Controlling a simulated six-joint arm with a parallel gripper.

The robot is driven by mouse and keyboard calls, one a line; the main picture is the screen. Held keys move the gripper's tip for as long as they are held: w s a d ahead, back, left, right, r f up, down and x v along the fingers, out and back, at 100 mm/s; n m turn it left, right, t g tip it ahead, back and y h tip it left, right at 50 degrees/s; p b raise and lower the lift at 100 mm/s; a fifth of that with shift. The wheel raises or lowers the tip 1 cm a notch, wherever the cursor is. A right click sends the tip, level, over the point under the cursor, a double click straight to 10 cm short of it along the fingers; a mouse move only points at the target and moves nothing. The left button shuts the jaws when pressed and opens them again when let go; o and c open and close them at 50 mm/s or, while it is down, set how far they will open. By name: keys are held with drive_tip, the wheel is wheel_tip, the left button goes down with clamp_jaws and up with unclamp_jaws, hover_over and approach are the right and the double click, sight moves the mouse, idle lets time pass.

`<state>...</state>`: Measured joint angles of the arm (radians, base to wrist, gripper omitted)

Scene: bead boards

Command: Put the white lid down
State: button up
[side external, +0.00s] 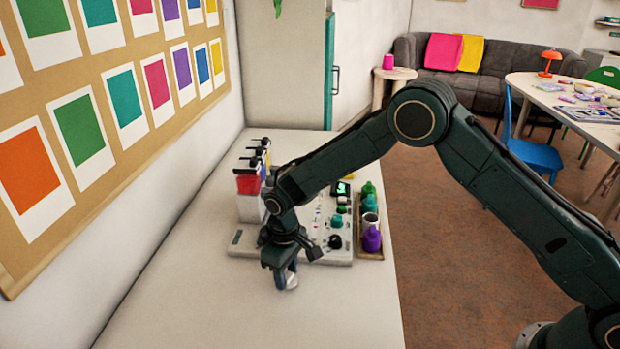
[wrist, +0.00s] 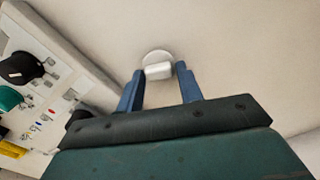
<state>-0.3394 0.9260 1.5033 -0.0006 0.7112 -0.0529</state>
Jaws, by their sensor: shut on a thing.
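The white lid (wrist: 157,57) shows between my two blue fingertips in the wrist view, with a round rim and a blocky knob. My gripper (wrist: 158,72) is shut on the lid's knob. In the side view my gripper (side external: 286,276) points down over the bare table, and part of the lid (side external: 293,283) shows at the fingertips. The lid is close to the table top; I cannot tell whether it touches it.
A white control panel (side external: 335,256) with knobs and buttons lies just behind my gripper. A tray (side external: 376,252) with paint bottles (side external: 372,238) is to its right. Dispensers with coloured contents (side external: 248,184) stand at the back left. The table (side external: 230,310) in front is clear.

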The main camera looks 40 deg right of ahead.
sight(286, 275)
drive_tip(key=shift+f, duration=0.1)
drive_tip(key=o, duration=1.2)
wheel_tip(286, 275, up, 12)
idle(0.7)
